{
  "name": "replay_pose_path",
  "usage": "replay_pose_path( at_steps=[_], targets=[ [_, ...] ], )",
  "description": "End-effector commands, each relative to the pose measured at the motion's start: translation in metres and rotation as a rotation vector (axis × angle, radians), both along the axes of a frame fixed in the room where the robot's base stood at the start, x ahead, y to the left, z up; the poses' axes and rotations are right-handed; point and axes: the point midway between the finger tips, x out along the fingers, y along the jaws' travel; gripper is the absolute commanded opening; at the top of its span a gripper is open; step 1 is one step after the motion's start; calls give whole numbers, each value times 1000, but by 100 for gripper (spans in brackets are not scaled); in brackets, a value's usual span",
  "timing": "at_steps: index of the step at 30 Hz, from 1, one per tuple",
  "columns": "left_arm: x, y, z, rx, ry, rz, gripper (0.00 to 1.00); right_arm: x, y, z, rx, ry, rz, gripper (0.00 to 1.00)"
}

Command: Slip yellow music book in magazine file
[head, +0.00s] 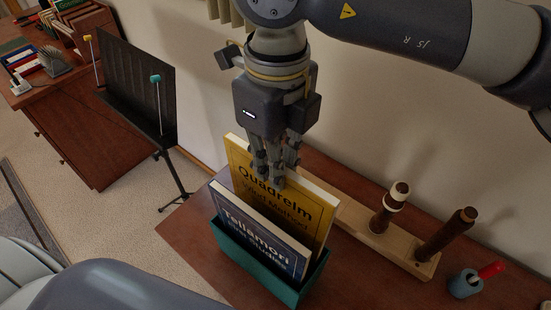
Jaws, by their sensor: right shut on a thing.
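The yellow music book (284,202) stands upright, its title "Quadrelm" showing. Its lower part is inside the teal magazine file (256,268), behind a dark blue book (258,243) titled "Tallamori". My right gripper (274,178) comes down from above and is shut on the yellow book at its top edge. The lower end of the yellow book is hidden by the blue book and the file wall, so I cannot tell whether it touches the bottom. My left gripper is not in view.
A wooden stand (380,238) with upright instrument parts is just right of the file. A blue cup with a red item (466,284) stands farther right. A black music stand (138,88) and a wooden desk (85,135) are at left.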

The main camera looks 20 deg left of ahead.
Motion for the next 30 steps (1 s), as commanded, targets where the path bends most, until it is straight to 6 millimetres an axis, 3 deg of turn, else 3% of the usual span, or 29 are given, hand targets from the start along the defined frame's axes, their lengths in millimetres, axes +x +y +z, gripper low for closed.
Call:
replay_pose_path(
  at_steps=[30],
  targets=[
    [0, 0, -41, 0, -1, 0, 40, 0, 0, -43, 1, 0, 0, 0]
  ],
)
